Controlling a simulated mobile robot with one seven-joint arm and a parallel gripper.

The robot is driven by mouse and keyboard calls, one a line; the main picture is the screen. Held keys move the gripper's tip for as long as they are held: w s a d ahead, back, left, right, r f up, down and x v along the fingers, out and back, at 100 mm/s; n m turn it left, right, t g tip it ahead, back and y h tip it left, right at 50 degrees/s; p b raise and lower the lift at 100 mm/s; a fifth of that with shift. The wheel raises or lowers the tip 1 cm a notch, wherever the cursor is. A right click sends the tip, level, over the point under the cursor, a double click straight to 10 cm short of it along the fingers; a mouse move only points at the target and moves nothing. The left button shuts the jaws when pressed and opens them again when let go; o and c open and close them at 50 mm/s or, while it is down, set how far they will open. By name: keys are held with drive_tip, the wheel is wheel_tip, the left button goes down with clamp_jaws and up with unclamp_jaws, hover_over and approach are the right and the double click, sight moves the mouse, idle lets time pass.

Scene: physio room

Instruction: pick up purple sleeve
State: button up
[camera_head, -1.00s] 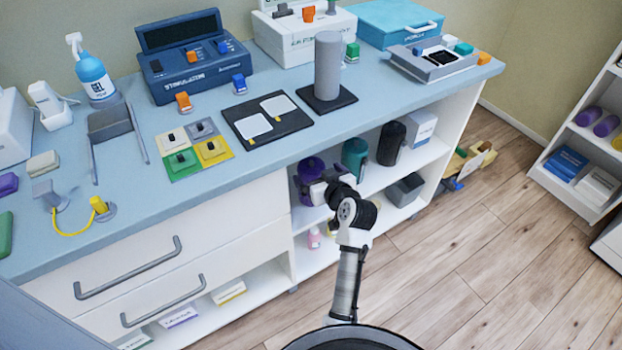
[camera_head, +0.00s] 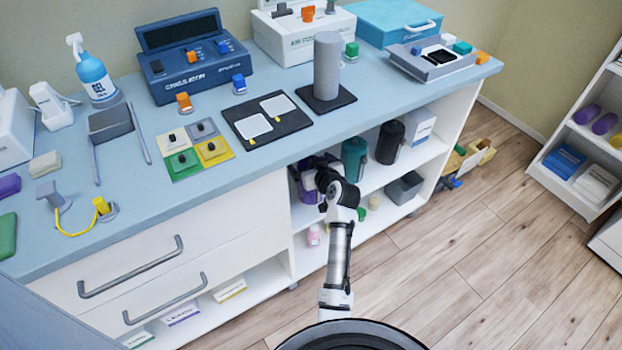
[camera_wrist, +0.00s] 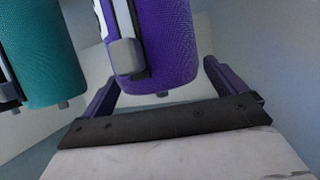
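The purple sleeve (camera_head: 307,192) stands on the upper open shelf under the counter, partly hidden by my arm in the head view. In the wrist view the purple sleeve (camera_wrist: 168,45) is large and close, with a dark strip and a grey block on its side. My gripper (camera_wrist: 160,80) is open, one finger on each side of the sleeve's near end in the picture. A gap shows between the sleeve and the palm. I cannot tell how deep the sleeve is between the fingers. In the head view the gripper's fingers are hidden.
A teal sleeve (camera_wrist: 42,50) is close on the left in the wrist view; it also shows in the head view (camera_head: 354,158). A black cylinder (camera_head: 389,142) and a grey bin (camera_head: 404,188) are farther right. The countertop (camera_head: 290,150) is above.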

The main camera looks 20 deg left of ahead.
drive_tip(key=c, duration=1.4)
drive_tip(key=shift+o, duration=0.2)
drive_tip(key=shift+r, duration=0.1)
